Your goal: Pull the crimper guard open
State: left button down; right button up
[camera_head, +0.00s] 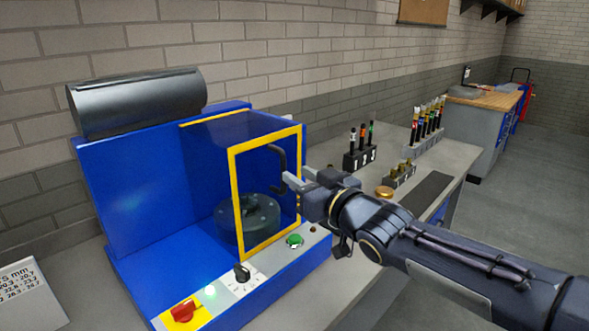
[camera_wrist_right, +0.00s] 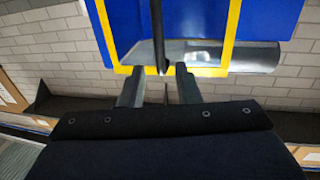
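The crimper guard (camera_head: 234,190) is a see-through box with a yellow frame on the blue crimper (camera_head: 130,190); it looks closed over the dark round crimping head (camera_head: 250,222). Its black bar handle (camera_head: 280,153) is on the front face, and the handle also shows in the right wrist view (camera_wrist_right: 157,30). My right gripper (camera_head: 291,181) is at the handle's lower part. In the right wrist view my right gripper (camera_wrist_right: 158,76) has its fingers apart, one on each side of the handle, with gaps visible. My left gripper is not in view.
The crimper's front panel has a red switch (camera_head: 184,311), a black knob (camera_head: 242,272) and a green button (camera_head: 295,240). A dark cylinder (camera_head: 138,101) tops the machine. Racks of fittings (camera_head: 360,157) and a brass piece (camera_head: 384,192) stand on the bench to the right.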

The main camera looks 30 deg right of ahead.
aim_at(285, 167)
jog(key=w, duration=0.4)
jog(key=w+a, duration=0.1)
jog(key=w, duration=0.1)
jog(key=shift+w+f, duration=0.1)
jog(key=shift+w, duration=0.25)
grip_shut()
